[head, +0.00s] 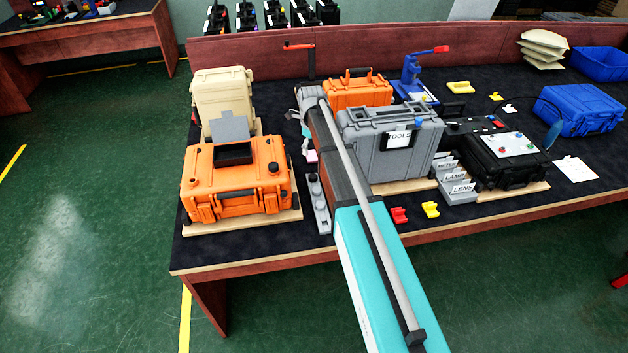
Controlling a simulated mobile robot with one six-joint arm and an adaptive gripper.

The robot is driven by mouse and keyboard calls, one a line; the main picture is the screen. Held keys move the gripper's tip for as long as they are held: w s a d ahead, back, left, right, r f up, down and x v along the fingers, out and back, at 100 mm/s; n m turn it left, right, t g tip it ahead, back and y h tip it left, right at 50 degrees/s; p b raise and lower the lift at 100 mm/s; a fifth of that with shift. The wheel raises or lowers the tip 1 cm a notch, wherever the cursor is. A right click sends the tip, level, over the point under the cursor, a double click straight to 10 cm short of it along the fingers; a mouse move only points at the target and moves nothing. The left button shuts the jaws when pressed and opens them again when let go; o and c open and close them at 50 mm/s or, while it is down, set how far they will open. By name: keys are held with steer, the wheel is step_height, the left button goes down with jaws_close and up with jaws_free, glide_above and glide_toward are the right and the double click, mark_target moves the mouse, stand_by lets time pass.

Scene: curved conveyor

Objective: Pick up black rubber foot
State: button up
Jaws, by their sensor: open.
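I cannot make out the black rubber foot for certain. A long narrow grey holder (319,212) with several round spots lies on the table beside the front orange case; the spots are too small to identify. The front orange case (232,206) lies on a wooden board and has a dark rectangular recess in its top. Small black details show on this case, including a dark round one (272,167) at the right of its top. My arm reaches over the table between the orange and grey cases.
A beige case (223,94) stands behind the front orange one. Right of my arm are a grey TOOLS case (365,151), a rear orange case (357,94) and a black case (490,173). Red (399,215) and yellow (431,209) pieces lie near the front edge.

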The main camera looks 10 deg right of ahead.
stand_by(0.4)
steer(key=b, duration=0.9)
glide_above(313, 176)
step_height(313, 176, down, 9)
steer(key=shift+w+a+r, duration=0.1)
steer(key=shift+a+r, duration=0.05)
stand_by(0.3)
steer(key=shift+f+b, duration=2.4)
steer(key=shift+f, duration=0.2)
steer(key=c, duration=1)
